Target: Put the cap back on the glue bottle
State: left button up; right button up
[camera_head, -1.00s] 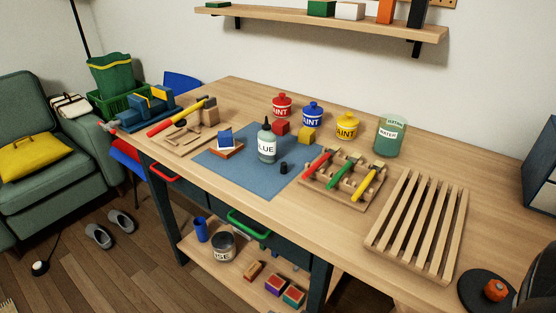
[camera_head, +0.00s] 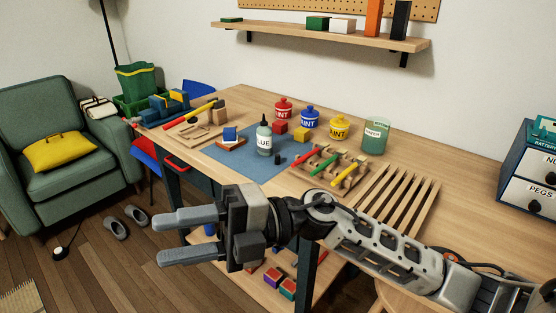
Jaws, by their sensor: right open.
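The glue bottle (camera_head: 264,141) stands upright on the blue mat (camera_head: 234,163) on the workbench, with its dark pointed nozzle at the top. A small black cap (camera_head: 278,158) sits on the mat just right of the bottle, apart from it. My right gripper (camera_head: 172,238) is in front of the bench's front edge, nearer to me than the bottle and cap. Its two grey fingers point left, spread apart with nothing between them. My left gripper is out of view.
Red, blue and yellow paint pots (camera_head: 339,127) and a water jar (camera_head: 376,137) stand behind the mat. A wooden rack with coloured tools (camera_head: 318,157) is right of the cap. Red and yellow blocks (camera_head: 301,134) sit near the bottle. A slatted rack (camera_head: 412,194) lies farther right.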

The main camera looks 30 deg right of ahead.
jog(key=w+d+f+n+h, duration=0.2)
jog(key=d+n+h, duration=0.1)
jog(key=d+h, duration=0.3)
jog(key=w+d+f+n+h, duration=0.1)
jog(key=w+d+n+h, duration=0.1)
jog(key=d+h, duration=0.5)
jog(key=w+d+r+m+h, duration=0.1)
jog(key=d+r+h, duration=0.1)
jog(key=d, duration=0.4)
jog(key=w+d+r+m+t+h, duration=0.1)
jog(key=d+r+h, duration=0.1)
jog(key=d+h, duration=0.2)
jog(key=d, duration=0.3)
jog(key=shift+w+d+r+m+t+h, duration=0.25)
jog(key=shift+d+r+m+t+h, duration=0.05)
jog(key=shift+r+m, duration=0.1)
